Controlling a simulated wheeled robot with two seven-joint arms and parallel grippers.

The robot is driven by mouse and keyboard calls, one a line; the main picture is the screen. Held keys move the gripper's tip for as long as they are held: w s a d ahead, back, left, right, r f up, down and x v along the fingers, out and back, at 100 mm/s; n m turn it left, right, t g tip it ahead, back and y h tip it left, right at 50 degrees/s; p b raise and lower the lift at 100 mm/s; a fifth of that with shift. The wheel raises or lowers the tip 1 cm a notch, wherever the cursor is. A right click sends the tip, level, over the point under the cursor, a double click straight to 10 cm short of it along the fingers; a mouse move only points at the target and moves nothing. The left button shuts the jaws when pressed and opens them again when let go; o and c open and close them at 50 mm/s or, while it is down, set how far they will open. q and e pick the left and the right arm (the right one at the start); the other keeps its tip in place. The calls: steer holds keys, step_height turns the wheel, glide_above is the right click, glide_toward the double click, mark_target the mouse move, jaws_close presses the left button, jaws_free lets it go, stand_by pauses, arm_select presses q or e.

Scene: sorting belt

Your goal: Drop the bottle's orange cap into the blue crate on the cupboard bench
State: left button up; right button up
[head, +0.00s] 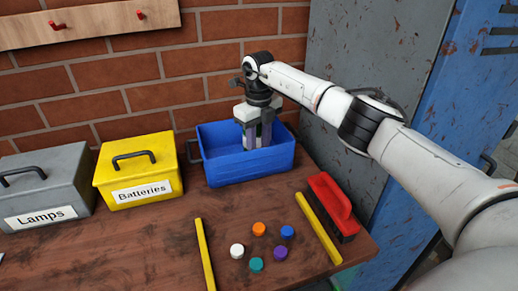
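The orange cap (259,229) lies on the wooden bench (130,255), at the back of a loose group of caps. The blue crate (238,170) stands at the back of the bench near the brick wall. My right gripper (258,140) points down into the crate, with its fingertips below the rim level. Its two fingers look apart, and I see nothing between them. The crate's floor is partly hidden by its front wall and the gripper. No bottle shows. My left gripper is not in view.
White (237,251), teal (256,265), purple (280,253) and blue (287,232) caps lie between two yellow strips (205,255). A red brush (333,203) lies at right. Yellow "Batteries" (138,168) and grey "Lamps" (42,187) boxes stand left of the crate.

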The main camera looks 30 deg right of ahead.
step_height(320, 180, up, 12)
steer(key=shift+r, duration=0.2)
steer(key=shift+f, duration=0.1)
stand_by(0.5)
